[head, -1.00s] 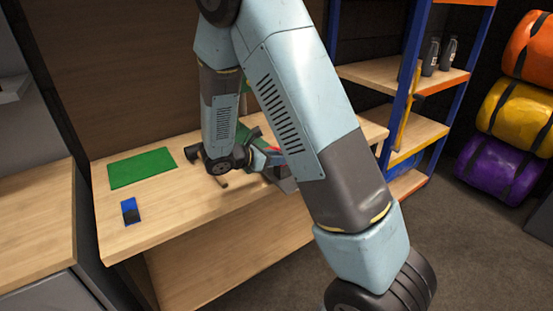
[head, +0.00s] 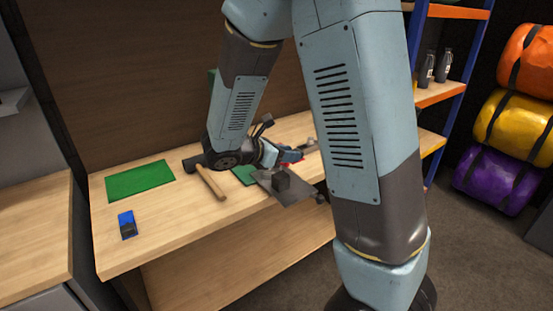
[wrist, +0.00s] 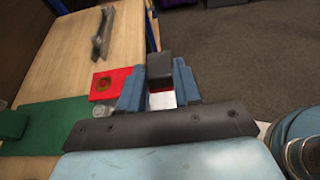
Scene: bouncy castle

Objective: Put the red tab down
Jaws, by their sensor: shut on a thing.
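My gripper (wrist: 159,85) has its two blue fingers shut around a small piece that shows red and white between them. I cannot tell how much of it is the red tab. A flat red square (wrist: 101,90) with a brown round mark lies beside and partly behind the left finger. I cannot tell whether it joins the held piece. A dark block (wrist: 160,66) stands at the fingertips. In the head view my gripper (head: 290,156) is low over the bench's right part, with a little red beside it. The fingertips are small and partly hidden there.
The wooden bench (head: 160,225) holds a green mat (head: 140,181), a blue-and-black item (head: 127,225), a wooden handle (head: 210,183), and a grey plate (head: 299,194) at the front edge. A grey tool (wrist: 103,38) lies farther along.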

